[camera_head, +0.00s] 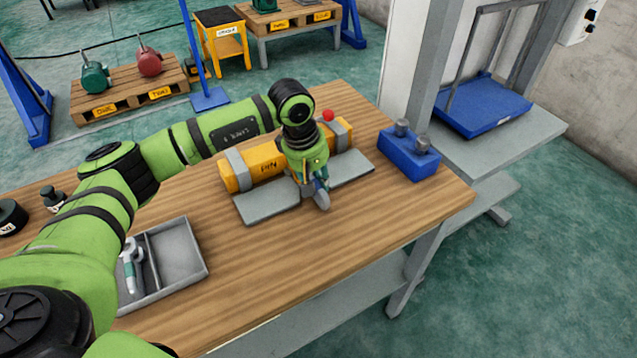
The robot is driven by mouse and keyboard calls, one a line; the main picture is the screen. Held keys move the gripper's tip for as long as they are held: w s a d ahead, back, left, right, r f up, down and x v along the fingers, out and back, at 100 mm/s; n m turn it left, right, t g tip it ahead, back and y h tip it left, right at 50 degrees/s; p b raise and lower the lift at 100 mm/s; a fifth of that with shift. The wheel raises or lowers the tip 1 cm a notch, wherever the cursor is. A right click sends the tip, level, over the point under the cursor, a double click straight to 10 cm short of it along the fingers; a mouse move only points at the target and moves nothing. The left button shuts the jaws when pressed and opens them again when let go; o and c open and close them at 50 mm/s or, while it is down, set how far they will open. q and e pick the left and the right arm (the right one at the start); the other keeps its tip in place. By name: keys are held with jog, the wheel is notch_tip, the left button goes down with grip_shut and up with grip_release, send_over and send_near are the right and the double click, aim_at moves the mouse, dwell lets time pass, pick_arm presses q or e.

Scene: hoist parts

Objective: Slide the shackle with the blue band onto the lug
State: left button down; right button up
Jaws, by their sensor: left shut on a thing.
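My left gripper (317,184) is over the front of the yellow hoist body (261,162), pointing down. It is shut on a small grey part with a bluish patch, which appears to be the shackle with the blue band (322,202). The fingers hide much of this part. The hoist body has grey straps and lies on a grey plate (268,206) on the wooden table. I cannot make out the lug; the gripper and wrist cover the middle of the hoist. Whether the held part touches anything is not clear. My right gripper is out of view.
A grey divided tray (184,262) at the front left holds another shackle-like part with a greenish band (131,268). A blue block with grey pegs (408,160) stands right of the hoist. A red ball (328,115) shows behind it. The table's front right is clear.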

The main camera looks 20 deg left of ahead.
pick_arm(q)
jog(key=shift+w+a, duration=0.25)
jog(key=c, duration=1)
grip_release()
jog(key=shift+s, duration=0.1)
jog(key=r, duration=0.4)
jog(key=s+a+r, duration=0.1)
jog(key=r, duration=0.7)
jog(key=shift+s+a, duration=0.35)
